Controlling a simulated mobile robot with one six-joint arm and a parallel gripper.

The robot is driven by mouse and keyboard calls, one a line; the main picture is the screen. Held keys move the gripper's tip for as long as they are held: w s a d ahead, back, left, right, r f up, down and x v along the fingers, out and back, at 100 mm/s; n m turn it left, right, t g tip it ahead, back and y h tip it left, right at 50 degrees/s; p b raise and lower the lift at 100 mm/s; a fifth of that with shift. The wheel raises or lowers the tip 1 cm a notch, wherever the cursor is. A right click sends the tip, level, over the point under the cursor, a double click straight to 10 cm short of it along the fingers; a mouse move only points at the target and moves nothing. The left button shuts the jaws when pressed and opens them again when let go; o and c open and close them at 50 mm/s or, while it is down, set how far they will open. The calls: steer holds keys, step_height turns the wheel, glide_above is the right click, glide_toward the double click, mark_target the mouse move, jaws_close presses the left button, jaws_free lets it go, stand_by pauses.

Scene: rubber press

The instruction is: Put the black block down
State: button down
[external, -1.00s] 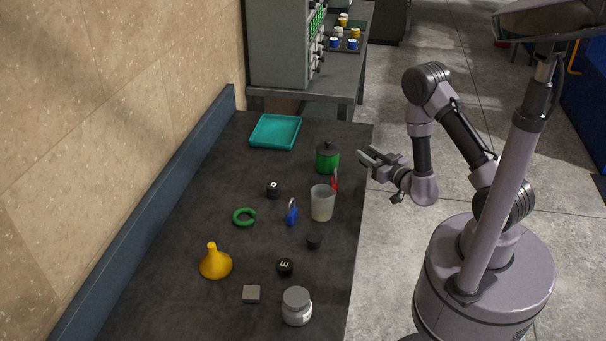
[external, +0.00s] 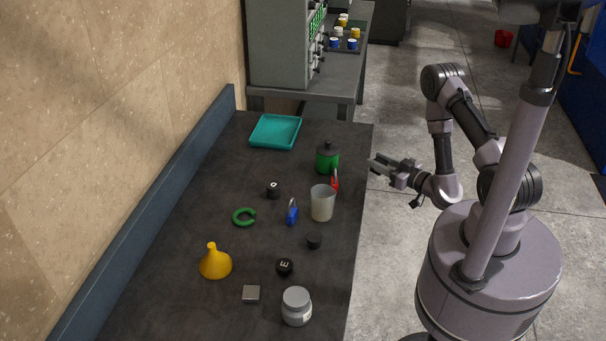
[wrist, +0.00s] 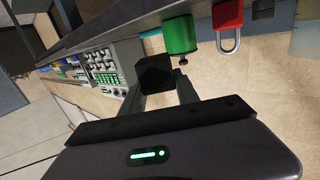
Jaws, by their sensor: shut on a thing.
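My gripper (external: 376,165) is just off the right edge of the dark table (external: 190,285), near the green canister. In the wrist view the black block (wrist: 156,73) sits between the two fingers of my gripper (wrist: 158,88), which are shut on it. The block is hard to make out in the external view. In the wrist view it appears beside the green canister (wrist: 180,36), and the red padlock (wrist: 228,16) shows further right.
The green canister (external: 327,160), red padlock (external: 335,184) and translucent cup (external: 322,204) stand near the table's right edge. A teal tray (external: 255,143) lies at the far end. Black caps, a blue padlock (external: 292,214) and yellow funnel (external: 215,264) are spread about. The left front is clear.

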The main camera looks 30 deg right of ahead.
steer(key=shift+w, duration=0.1)
glide_above(347, 158)
steer(key=shift+s+a+f, duration=0.1)
steer(key=shift+s+f, duration=0.25)
steer(key=shift+f, duration=0.35)
steer(key=f, duration=0.1)
steer(key=f+b, duration=0.1)
steer(key=f, duration=0.1)
steer(key=shift+w+f+b, duration=0.2)
steer(key=shift+w+b, duration=0.1)
steer(key=shift+w, duration=0.1)
steer(key=shift+r, duration=0.1)
steer(key=shift+s, duration=0.1)
steer(key=c, duration=0.9)
jaws_free()
steer(key=shift+f, duration=0.25)
